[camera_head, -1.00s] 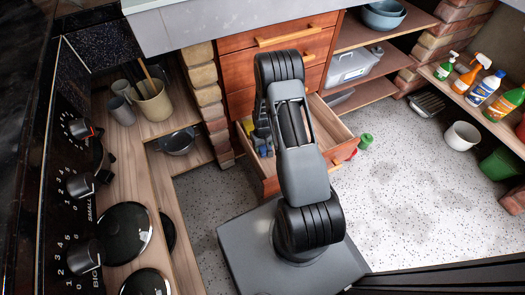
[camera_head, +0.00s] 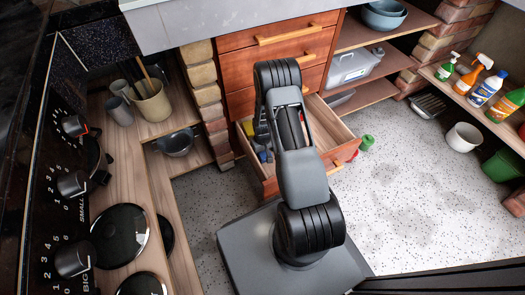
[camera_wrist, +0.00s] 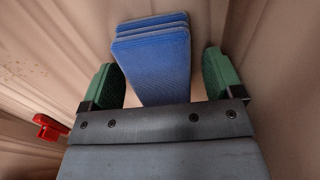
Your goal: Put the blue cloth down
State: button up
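The blue cloth (camera_wrist: 155,62) is a folded stack in the wrist view, lying on a pale brown surface between my gripper's two green fingers. My gripper (camera_wrist: 165,75) is open, with a visible gap between the cloth and the right finger. The left finger is close to the cloth's edge, and I cannot tell whether they touch. In the head view my gripper (camera_head: 261,130) is over the left part of the open drawer (camera_head: 318,171). A small blue patch shows below it, mostly hidden by my arm.
A red object (camera_wrist: 48,127) lies left of the gripper in the wrist view. A green item (camera_head: 366,143) is beside the drawer's right corner. Brick pillars (camera_head: 208,100) and a counter edge (camera_head: 230,25) are close by. Speckled floor (camera_head: 410,205) is free at the right.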

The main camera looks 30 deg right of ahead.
jog(key=shift+r, duration=0.1)
notch_tip(320, 180, up, 24)
jog(key=a+p, duration=0.3)
jog(key=p, duration=0.2)
jog(key=s+a+r+t, duration=0.1)
jog(key=s+a+r, duration=0.2)
jog(key=s+r, duration=0.5)
jog(key=s+a+r+t, duration=0.1)
jog(key=s+a+r, duration=0.2)
jog(key=s+r, duration=0.5)
notch_tip(320, 180, up, 2)
jog(key=shift+s+a+t, duration=0.2)
jog(key=shift+a+t, duration=0.1)
jog(key=shift+t, duration=0.1)
